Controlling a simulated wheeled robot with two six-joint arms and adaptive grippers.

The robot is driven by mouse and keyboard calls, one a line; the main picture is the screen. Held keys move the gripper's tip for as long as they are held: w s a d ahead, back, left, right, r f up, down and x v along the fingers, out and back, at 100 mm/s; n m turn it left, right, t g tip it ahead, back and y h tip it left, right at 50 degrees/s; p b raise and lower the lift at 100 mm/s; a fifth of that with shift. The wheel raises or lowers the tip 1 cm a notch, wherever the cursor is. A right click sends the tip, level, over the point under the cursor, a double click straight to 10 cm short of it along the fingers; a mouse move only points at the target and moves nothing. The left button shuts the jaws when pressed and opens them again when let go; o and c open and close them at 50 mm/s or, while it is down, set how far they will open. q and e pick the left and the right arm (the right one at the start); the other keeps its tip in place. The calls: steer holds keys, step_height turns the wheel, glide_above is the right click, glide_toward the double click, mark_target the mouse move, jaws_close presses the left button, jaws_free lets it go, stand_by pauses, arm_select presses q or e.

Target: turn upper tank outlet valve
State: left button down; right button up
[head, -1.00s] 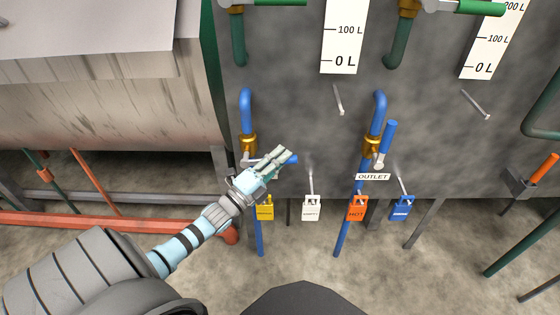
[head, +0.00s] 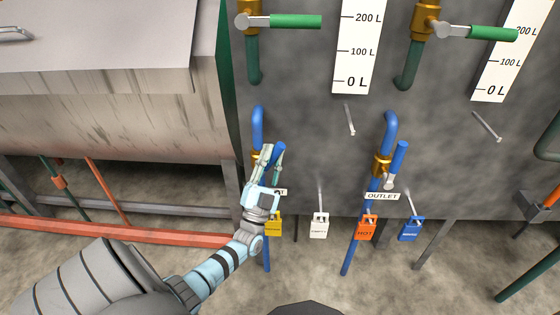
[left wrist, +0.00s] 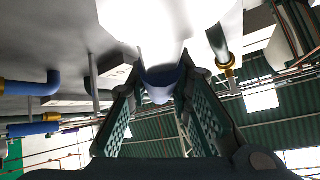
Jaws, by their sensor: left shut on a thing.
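My left gripper (head: 269,156) is shut on the blue handle (head: 280,147) of the left outlet valve, on the front of the grey tank (head: 300,140). The handle points upward. Brass of the valve body (head: 255,158) shows beside the fingers; the rest is hidden behind my gripper. In the left wrist view the blue handle (left wrist: 160,82) sits between the two fingers (left wrist: 160,122). A second outlet valve (head: 382,163) to the right has its blue handle (head: 399,157) up, above an OUTLET label (head: 382,196). My right gripper is not in view.
Yellow (head: 274,227), white (head: 319,227), orange (head: 367,228) and blue (head: 411,230) padlocks hang below the valves. Green-handled valves (head: 296,21) (head: 478,33) and litre scales (head: 358,50) are above. A metal drum (head: 110,120) stands left, over a red rail (head: 120,233).

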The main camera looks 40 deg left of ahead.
arm_select(q)
steer(key=n+g+y, duration=0.1)
steer(key=n+y, duration=0.1)
steer(key=s+a+n+g+y, duration=0.1)
steer(key=n+y, duration=0.2)
steer(key=a+r+n+g+y, duration=0.1)
steer(key=n+y, duration=0.1)
steer(key=n, duration=0.1)
steer(key=shift+s, duration=0.35)
steer(key=shift+s+a+r+n+g+y+p, duration=0.1)
steer(key=shift+s+a+n+g+y+p, duration=0.15)
steer(key=shift+n+g+y, duration=0.7)
steer(key=shift+s+a+f+n+g+y, duration=0.15)
steer(key=shift+a+n+g+y, duration=0.35)
steer(key=shift+n, duration=0.75)
steer(key=shift+s+a+r+n+g+y+p, duration=0.15)
steer(key=shift+s+n+g+y, duration=0.1)
steer(key=shift+n+g+y, duration=0.65)
steer(key=shift+n, duration=0.3)
steer(key=c, duration=1.4)
jaws_free()
steer(key=shift+a, duration=0.1)
steer(key=shift+c, duration=0.2)
